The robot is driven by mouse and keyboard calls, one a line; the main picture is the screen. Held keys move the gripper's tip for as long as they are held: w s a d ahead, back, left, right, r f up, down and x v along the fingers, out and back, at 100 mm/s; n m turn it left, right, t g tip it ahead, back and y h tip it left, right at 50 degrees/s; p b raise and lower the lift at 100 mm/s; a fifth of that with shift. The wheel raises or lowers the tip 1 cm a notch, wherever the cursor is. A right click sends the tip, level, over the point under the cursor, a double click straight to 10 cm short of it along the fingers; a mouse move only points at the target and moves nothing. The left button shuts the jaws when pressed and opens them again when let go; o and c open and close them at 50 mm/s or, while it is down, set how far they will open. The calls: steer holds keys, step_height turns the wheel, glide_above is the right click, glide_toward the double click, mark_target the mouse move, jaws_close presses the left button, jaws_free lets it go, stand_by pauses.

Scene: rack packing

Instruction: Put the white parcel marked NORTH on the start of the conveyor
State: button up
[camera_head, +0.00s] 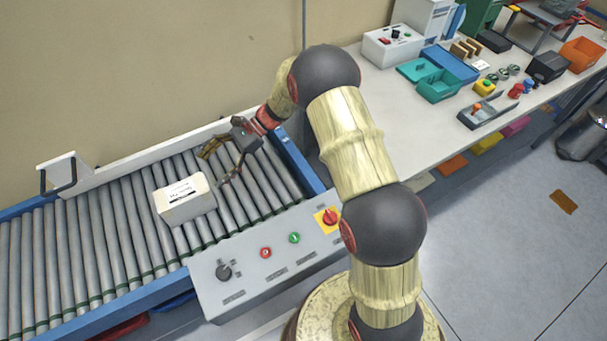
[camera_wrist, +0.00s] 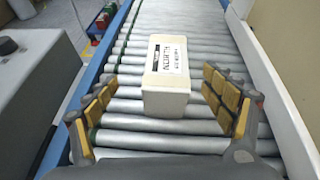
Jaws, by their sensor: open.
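The white parcel (camera_head: 187,208) rests on the conveyor rollers (camera_head: 125,228) in the head view, close to the conveyor's right end. In the wrist view the parcel (camera_wrist: 166,95) sits on the rollers (camera_wrist: 205,60) with a label on its top, which appears to read NORTH. My gripper (camera_head: 217,165) is open and empty over the rollers, just up and right of the parcel. In the wrist view its two yellow-padded fingers (camera_wrist: 165,115) are spread wide, with the parcel ahead and between them, and no finger touching it that I can see.
A grey control box (camera_head: 266,259) with buttons stands along the conveyor's front side. A white guard rail (camera_head: 130,165) runs along the wall side, with a bracket (camera_head: 62,174) at left. A workbench (camera_head: 400,125) with several tools and bins is at right. The rollers left of the parcel are clear.

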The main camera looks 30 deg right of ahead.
steer(key=s+d+r+n+h, duration=0.2)
steer(key=s+r+n+h, duration=0.15)
steer(key=s+r, duration=0.5)
steer(key=s+d+r+n+t+h, duration=0.3)
steer(key=s+d+r+n, duration=0.3)
steer(key=s, duration=0.5)
steer(key=s+d+r+n+t+h, duration=0.4)
steer(key=s+d+r+n+h, duration=0.2)
steer(key=s+d+r, duration=0.2)
steer(key=s+d, duration=0.2)
steer(key=s, duration=0.2)
steer(key=shift+r, duration=0.4)
steer(key=shift+n, duration=0.35)
